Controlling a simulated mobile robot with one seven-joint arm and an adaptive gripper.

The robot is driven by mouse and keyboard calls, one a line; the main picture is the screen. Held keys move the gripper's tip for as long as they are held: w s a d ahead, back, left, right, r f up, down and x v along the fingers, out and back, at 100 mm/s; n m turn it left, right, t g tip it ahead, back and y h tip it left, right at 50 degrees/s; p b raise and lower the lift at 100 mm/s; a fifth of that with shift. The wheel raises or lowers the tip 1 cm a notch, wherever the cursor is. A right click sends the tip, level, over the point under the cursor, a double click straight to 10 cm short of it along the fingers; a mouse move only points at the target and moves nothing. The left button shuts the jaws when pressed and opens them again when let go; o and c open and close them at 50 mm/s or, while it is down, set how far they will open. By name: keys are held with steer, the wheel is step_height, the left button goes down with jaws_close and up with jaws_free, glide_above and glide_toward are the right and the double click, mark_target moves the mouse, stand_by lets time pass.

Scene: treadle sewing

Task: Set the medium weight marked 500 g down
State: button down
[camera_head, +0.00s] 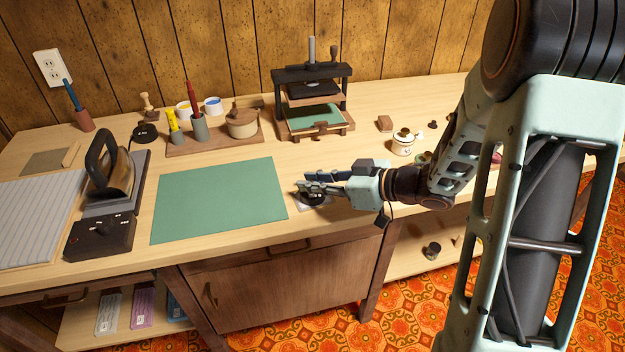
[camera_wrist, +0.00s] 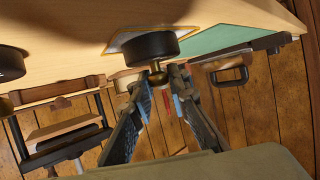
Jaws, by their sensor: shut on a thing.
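The medium weight is a squat black cylinder (camera_head: 314,199) with a brass knob, at the front of the bench just right of the green mat. In the wrist view the weight (camera_wrist: 150,46) shows upside down, with its knob between my fingertips. My gripper (camera_head: 303,187) is shut on the knob; its two fingers also show in the wrist view (camera_wrist: 160,80). A pale card with a yellowish edge (camera_wrist: 117,44) lies under the weight. The weight looks upright and on or very close to the card; I cannot tell if it touches. The 500 g mark is not readable.
The green mat (camera_head: 215,200) lies left of the weight. A press (camera_head: 312,100) stands behind, and a lidded pot (camera_head: 402,143) to the right. An iron (camera_head: 110,170) and a black control box (camera_head: 100,238) stand left. Another dark round thing (camera_wrist: 10,62) is at the wrist view's left edge.

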steer(key=c, duration=1.8)
jaws_free()
steer(key=shift+f, duration=0.15)
steer(key=shift+c, duration=0.2)
steer(key=shift+r, duration=0.4)
steer(key=p+v, duration=0.3)
steer(key=v, duration=0.9)
steer(key=shift+r, duration=0.25)
